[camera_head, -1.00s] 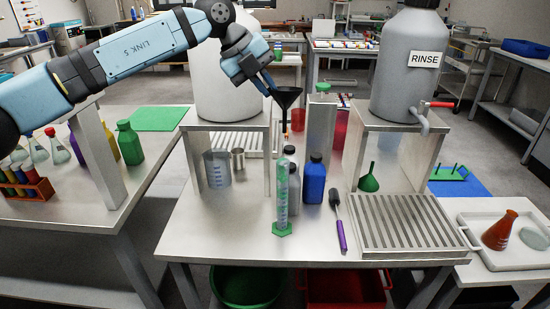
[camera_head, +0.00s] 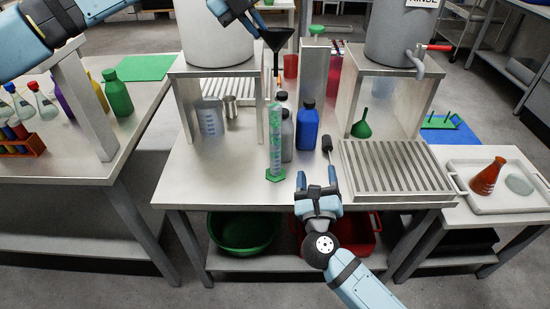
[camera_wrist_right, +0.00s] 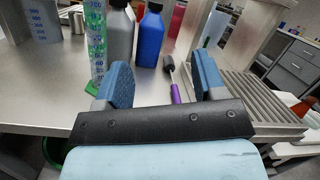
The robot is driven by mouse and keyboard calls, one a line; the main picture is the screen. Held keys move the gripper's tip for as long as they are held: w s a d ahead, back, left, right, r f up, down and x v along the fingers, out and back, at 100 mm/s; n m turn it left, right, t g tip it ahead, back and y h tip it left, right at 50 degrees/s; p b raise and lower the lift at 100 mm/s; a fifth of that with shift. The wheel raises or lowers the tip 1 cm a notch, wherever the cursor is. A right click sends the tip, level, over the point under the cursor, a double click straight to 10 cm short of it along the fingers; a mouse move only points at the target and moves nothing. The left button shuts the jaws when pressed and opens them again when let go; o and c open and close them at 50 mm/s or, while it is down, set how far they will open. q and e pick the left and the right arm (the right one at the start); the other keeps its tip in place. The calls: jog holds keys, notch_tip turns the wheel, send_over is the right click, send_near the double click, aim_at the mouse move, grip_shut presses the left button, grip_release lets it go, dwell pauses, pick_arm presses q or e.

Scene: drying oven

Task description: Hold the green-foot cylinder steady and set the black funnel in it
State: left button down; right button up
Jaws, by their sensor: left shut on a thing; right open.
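The green-foot cylinder (camera_head: 275,150) stands upright near the front middle of the table, its green foot on the tabletop. It also shows in the right wrist view (camera_wrist_right: 95,42), left of the fingers. My left gripper (camera_head: 262,30) is shut on the black funnel (camera_head: 277,40) and holds it upright, stem down, above and slightly behind the cylinder; the stem is apart from its mouth. My right gripper (camera_head: 318,180) is open and empty at the table's front edge, to the right of the cylinder's foot. Its two blue fingers (camera_wrist_right: 158,85) stand wide apart in the right wrist view.
A grey bottle (camera_head: 287,135) and a blue bottle (camera_head: 307,127) stand close behind and right of the cylinder. A purple-handled brush (camera_wrist_right: 173,80) lies near my right gripper. A green funnel (camera_head: 361,124) and a slotted drain rack (camera_head: 398,170) are to the right.

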aim_at(275, 152)
jog(key=w+a+f+m+g, duration=0.2)
jog(key=a+f+m+g, duration=0.15)
jog(key=a, duration=0.55)
jog(key=shift+m+t+y, duration=0.35)
jog(key=shift+t+y, duration=0.05)
jog(key=shift+t, duration=0.05)
jog(key=w, duration=1.1)
jog(key=shift+w+a+r, duration=0.25)
jog(key=shift+w+r, duration=0.05)
jog(key=c, duration=1.1)
pick_arm(q)
jog(key=shift+s+f+m+t, duration=0.2)
jog(key=shift+f+m+t, duration=0.1)
jog(key=shift+f+t, duration=0.9)
